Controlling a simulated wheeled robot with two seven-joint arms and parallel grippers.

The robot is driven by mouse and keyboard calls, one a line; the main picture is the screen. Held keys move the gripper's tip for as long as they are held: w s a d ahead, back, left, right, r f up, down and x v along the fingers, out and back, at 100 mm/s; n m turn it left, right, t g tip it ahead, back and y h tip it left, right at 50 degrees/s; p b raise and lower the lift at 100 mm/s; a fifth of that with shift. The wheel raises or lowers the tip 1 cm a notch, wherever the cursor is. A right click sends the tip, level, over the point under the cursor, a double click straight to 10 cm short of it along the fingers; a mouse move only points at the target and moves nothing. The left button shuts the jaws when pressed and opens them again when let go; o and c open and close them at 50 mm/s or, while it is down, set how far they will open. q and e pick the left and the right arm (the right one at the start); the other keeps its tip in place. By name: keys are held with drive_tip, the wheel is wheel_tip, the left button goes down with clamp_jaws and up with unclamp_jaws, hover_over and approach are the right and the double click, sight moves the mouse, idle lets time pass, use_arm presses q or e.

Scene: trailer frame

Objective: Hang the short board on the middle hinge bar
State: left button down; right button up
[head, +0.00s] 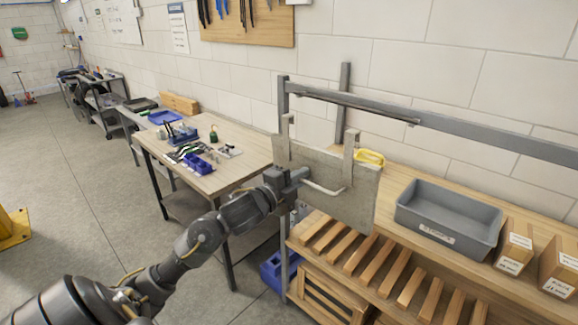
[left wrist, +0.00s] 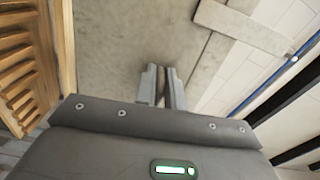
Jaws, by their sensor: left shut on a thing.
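The short board (head: 328,172) is a grey panel with two upright hook straps on its top edge and a pale bar handle on its face. My left gripper (head: 303,181) is shut on the handle near the board's left part. The board hangs nearly upright from the gripper, tilted slightly down to the right. The dark hinge bar (head: 355,102) runs under the grey frame's top rail. In the head view the strap tops appear below this bar, apart from it. In the left wrist view, the board (left wrist: 105,45) fills the space behind the closed fingers (left wrist: 162,85). My right gripper is out of view.
The grey frame (head: 480,131) stands over a wooden slatted bench (head: 385,270). A grey bin (head: 450,216) and small cardboard boxes (head: 513,246) sit on the bench's right. A yellow item (head: 370,157) shows behind the board. A wooden worktable (head: 238,178) with tools stands left.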

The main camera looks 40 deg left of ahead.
use_arm(q)
drive_tip(key=s+d+f+m+h+b, duration=0.1)
drive_tip(key=s+d+f+h+b, duration=0.1)
drive_tip(key=f, duration=0.5)
drive_tip(key=s+d+f+m+g+h+b, duration=0.1)
drive_tip(key=s+d+f+m+h+b, duration=0.1)
drive_tip(key=s+d+f+b, duration=0.3)
drive_tip(key=s+d+f+m+g+h+b, duration=0.1)
drive_tip(key=s+d+f+h+b, duration=0.2)
drive_tip(key=d+f, duration=0.4)
wheel_tip(320, 180, down, 4)
drive_tip(key=shift+s+d+f+m+b, duration=0.35)
drive_tip(key=shift+s+b, duration=0.35)
drive_tip(key=shift+s, duration=0.5)
